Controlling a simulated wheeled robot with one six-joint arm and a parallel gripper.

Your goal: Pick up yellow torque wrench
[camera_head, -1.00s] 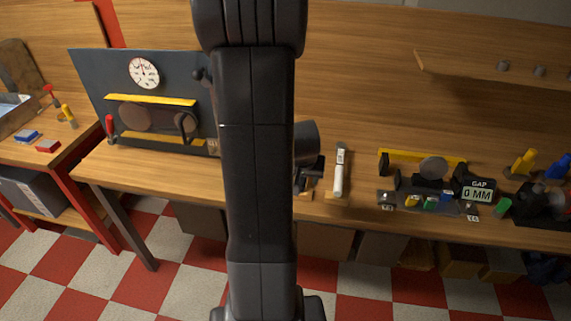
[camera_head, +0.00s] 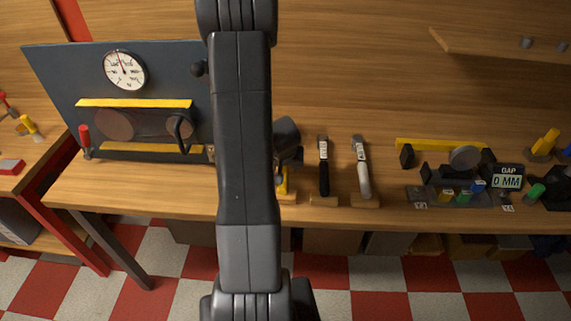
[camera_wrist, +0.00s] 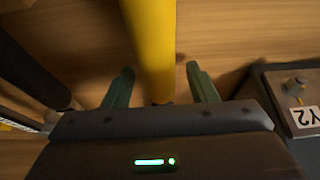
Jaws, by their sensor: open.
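The yellow torque wrench shows in the wrist view as a thick yellow handle (camera_wrist: 150,45) running from the top edge down between my fingers. My gripper (camera_wrist: 160,70) is open, with one green finger on each side of the handle and gaps on both sides. The handle's lower end is partly hidden by the gripper body. In the head view only a small yellow part (camera_head: 283,182) shows beside my arm, near the front of the bench; my arm hides the rest and the fingers.
A dark handle (camera_wrist: 30,70) is close on the left in the wrist view. A box marked Y2 (camera_wrist: 295,100) is at right. A gauge panel (camera_head: 60,85) stands left.

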